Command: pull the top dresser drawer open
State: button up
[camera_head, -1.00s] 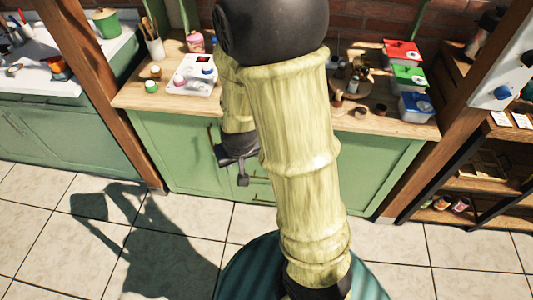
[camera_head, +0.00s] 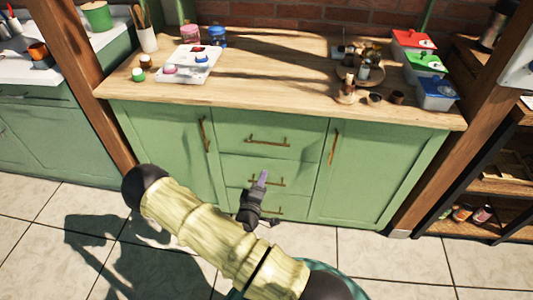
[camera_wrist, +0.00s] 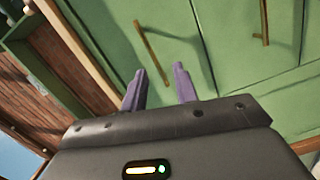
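The green dresser has a column of three drawers between two doors. The top drawer (camera_head: 300,128) looks flush with the front, and its bronze bar handle (camera_head: 268,141) shows clear in the head view. In the wrist view the tilted picture shows what looks like the top drawer handle (camera_wrist: 153,52) beyond the fingers. My gripper (camera_head: 263,178) is in front of the lower drawers in the head view, below the top handle. Its two purple fingers (camera_wrist: 159,88) are apart in the wrist view with nothing between them. It hides part of the lower drawers.
The wooden dresser top (camera_head: 270,75) carries a white tray (camera_head: 188,64), small jars, a round wooden board with items, and lidded boxes (camera_head: 437,94). Wooden posts (camera_head: 75,60) stand at both sides. An open shelf (camera_head: 490,190) is at right. Tiled floor lies in front.

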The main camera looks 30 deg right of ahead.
aim_at(267, 143)
jog(key=n+t, duration=0.1)
jog(key=n+t+b, duration=0.1)
jog(key=a+f+n+t, duration=0.1)
jog(key=n+t, duration=0.1)
jog(key=shift+s+f, duration=0.1)
jog(key=shift+s, duration=0.2)
jog(key=shift+w, duration=0.1)
jog(key=x, duration=0.8)
jog(key=b+x, duration=0.1)
jog(key=x, duration=0.8)
jog(key=shift+w+d+f, duration=0.1)
jog(key=shift+w+f, duration=0.05)
jog(key=shift+f, duration=0.05)
grip_shut()
